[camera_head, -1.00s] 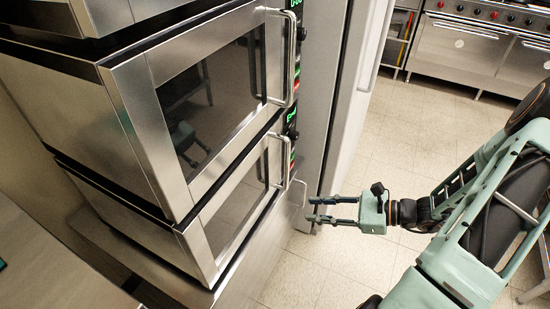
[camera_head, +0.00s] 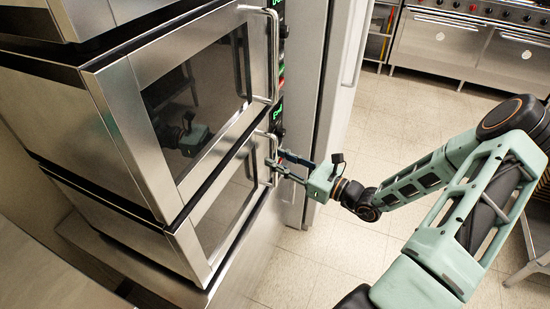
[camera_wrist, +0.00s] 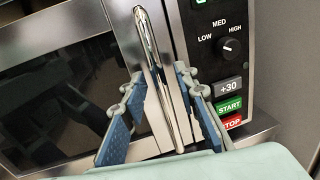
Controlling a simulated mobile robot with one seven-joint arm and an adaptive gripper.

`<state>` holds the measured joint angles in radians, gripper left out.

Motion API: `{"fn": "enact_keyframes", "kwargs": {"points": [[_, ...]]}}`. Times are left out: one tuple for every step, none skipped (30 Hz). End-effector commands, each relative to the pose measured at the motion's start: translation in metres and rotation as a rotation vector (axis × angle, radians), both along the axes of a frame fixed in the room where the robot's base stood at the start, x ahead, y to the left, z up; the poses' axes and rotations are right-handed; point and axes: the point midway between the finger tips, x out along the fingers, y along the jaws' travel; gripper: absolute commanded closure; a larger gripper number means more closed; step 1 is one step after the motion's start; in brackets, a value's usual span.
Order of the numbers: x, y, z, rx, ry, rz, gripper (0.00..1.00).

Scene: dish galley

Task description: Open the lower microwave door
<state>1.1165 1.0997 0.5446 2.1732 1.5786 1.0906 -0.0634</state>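The lower microwave (camera_head: 190,245) sits under another steel microwave, and its door (camera_head: 222,215) is shut. Its vertical bar handle (camera_head: 272,160) is at the door's right edge, beside the control panel. In the wrist view the handle (camera_wrist: 158,75) rises between the two blue finger pads. My gripper (camera_head: 281,164) is at the handle, with its fingers spread on either side. In the wrist view my gripper (camera_wrist: 160,118) is open, with gaps between the pads and the bar.
The upper microwave (camera_head: 185,100) stands directly above, with its own bar handle (camera_head: 273,55). A control panel (camera_wrist: 225,60) with a dial and buttons is right of the handle. A tall pale cabinet (camera_head: 335,90) stands behind. The tiled floor (camera_head: 330,255) in front is clear.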

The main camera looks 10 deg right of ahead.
Motion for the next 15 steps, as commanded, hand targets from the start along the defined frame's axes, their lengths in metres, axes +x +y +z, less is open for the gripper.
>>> {"fn": "enact_keyframes", "kwargs": {"points": [[0.0038,0.0036,-0.0001,0.001,-0.001,0.0,0.72],[0.0053,0.005,0.0001,0.001,-0.001,0.0,0.72],[0.0069,0.0067,0.0003,0.0,-0.001,0.0,0.72],[0.0078,0.0075,0.0004,0.0,-0.001,0.0,0.72],[0.0085,0.0081,0.0004,0.0,-0.001,0.0,0.72],[0.009,0.0086,0.0003,0.0,-0.001,0.0,0.72],[0.0093,0.0088,0.0003,-0.001,-0.001,0.0,0.72],[0.0094,0.0088,0.0003,-0.001,-0.001,0.0,0.72],[0.0095,0.0088,0.0003,-0.001,-0.001,0.0,0.72],[0.0094,0.0087,0.0003,-0.001,-0.001,0.0,0.72],[0.0094,0.0087,0.0003,-0.001,-0.001,0.0,0.72],[0.0093,0.0088,0.0003,-0.001,-0.001,0.0,0.72],[0.0093,0.0087,0.0003,-0.001,-0.001,0.0,0.72],[0.0093,0.0087,0.0003,-0.001,-0.001,0.0,0.76],[0.0092,0.0086,0.0003,-0.001,-0.001,0.0,0.8]]}}
